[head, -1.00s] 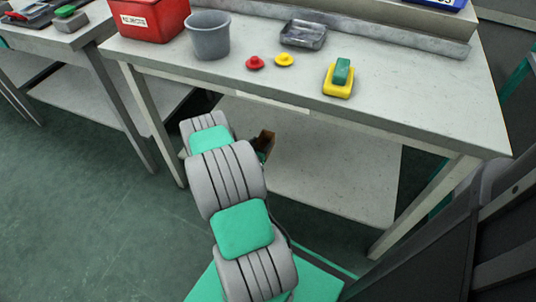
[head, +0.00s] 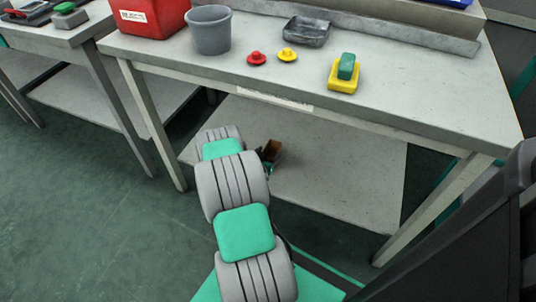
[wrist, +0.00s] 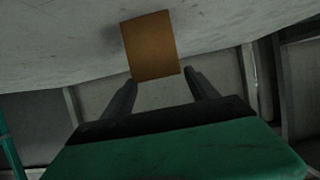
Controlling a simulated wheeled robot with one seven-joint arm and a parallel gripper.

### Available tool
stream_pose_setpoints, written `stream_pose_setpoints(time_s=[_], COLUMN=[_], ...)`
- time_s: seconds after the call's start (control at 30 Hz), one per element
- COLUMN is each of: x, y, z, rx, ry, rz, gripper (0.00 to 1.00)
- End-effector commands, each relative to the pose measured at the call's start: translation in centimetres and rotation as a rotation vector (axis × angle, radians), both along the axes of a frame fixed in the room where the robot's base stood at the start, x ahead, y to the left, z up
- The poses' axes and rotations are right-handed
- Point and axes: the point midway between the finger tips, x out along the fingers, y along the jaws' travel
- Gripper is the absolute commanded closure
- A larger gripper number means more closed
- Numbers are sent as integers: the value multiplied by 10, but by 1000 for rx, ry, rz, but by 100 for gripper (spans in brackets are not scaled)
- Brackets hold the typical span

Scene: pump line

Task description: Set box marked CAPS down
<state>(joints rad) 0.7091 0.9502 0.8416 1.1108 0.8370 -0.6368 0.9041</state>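The box (head: 272,150) is small and brown, with a dark side or opening, and shows just past the end of my arm at the lower shelf. In the wrist view the brown box (wrist: 152,46) appears at the fingertips as a plain tilted face. I cannot read CAPS on it. In the head view my arm mostly hides the gripper. I cannot tell whether the box touches the shelf.
The lower shelf (head: 340,180) is largely bare under the workbench (head: 420,90). The bench's front edge and legs frame it. On top are a red bin (head: 150,18), a grey bucket (head: 209,32), a dark tray (head: 306,31), red and yellow knobs, and a yellow-green block (head: 344,73).

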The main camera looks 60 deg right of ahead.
Motion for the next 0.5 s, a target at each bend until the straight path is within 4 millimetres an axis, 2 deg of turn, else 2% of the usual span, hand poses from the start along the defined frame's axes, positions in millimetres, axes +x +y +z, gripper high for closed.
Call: stream_pose_setpoints(time_s=[0.1, 0.37, 0.5], x=[0, 0, -1], y=[0, 0, 20], z=[0, 5, 14], rx=[0, 0, 2], ry=[0, 0, 2], rz=[0, 0, 4], gripper=[24, 24, 24])
